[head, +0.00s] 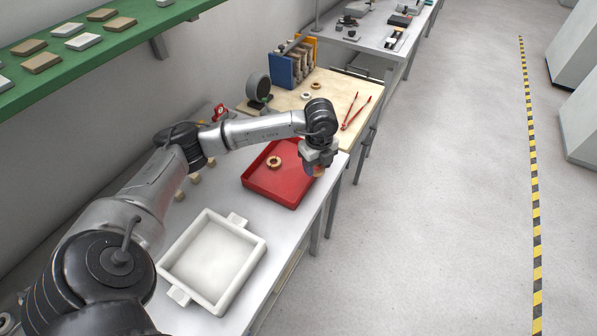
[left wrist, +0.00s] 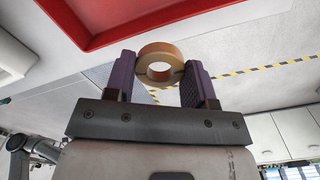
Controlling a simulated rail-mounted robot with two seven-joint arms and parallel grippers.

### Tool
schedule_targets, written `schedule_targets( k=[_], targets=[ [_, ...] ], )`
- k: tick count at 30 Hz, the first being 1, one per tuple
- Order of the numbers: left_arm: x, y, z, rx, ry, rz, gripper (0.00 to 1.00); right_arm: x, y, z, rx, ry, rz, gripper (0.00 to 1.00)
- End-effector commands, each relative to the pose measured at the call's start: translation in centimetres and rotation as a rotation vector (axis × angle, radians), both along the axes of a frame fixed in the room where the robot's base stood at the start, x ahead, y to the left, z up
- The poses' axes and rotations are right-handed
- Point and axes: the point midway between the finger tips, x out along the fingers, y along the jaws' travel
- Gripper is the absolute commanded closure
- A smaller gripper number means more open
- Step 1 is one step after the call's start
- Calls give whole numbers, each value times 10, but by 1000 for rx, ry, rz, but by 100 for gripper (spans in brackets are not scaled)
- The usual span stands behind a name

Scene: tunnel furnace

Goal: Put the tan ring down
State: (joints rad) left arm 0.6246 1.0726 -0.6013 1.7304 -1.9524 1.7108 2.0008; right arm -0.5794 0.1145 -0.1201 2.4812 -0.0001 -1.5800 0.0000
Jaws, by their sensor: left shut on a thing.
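The tan ring (left wrist: 160,50) is held between the two fingertips of my left gripper (left wrist: 160,70) in the left wrist view. In the head view my left gripper (head: 319,165) points down near the right edge of the red tray (head: 262,188), with the held ring (head: 318,173) partly hidden below it. Another tan-brown ring (head: 273,162) lies inside the red tray. The tray's edge (left wrist: 120,38) also shows in the left wrist view, apart from the held ring. My right gripper is not in view.
A white square tray (head: 255,256) with side handles stands nearer on the grey bench. Beyond, a wooden board (head: 337,84) carries red tongs (head: 350,112) and several rings. A green shelf (head: 120,42) overhangs on the left.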

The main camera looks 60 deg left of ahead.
Motion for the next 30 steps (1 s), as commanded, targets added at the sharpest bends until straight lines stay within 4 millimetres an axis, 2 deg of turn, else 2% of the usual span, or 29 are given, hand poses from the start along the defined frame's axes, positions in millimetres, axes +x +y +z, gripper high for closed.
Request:
schedule_targets(
  k=[1,6,12,19,27,30],
  targets=[
    [-4,11,-9,2,3,5,77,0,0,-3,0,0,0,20],
    [-12,39,-25,2,2,3,77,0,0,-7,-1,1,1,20],
    [-16,55,-35,0,0,0,77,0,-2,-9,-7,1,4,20],
    [-17,59,-42,-1,0,1,77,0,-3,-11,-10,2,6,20],
    [-18,58,-75,-1,1,0,77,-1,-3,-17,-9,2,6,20],
    [-18,58,-78,0,0,0,77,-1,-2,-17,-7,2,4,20]
  ],
)
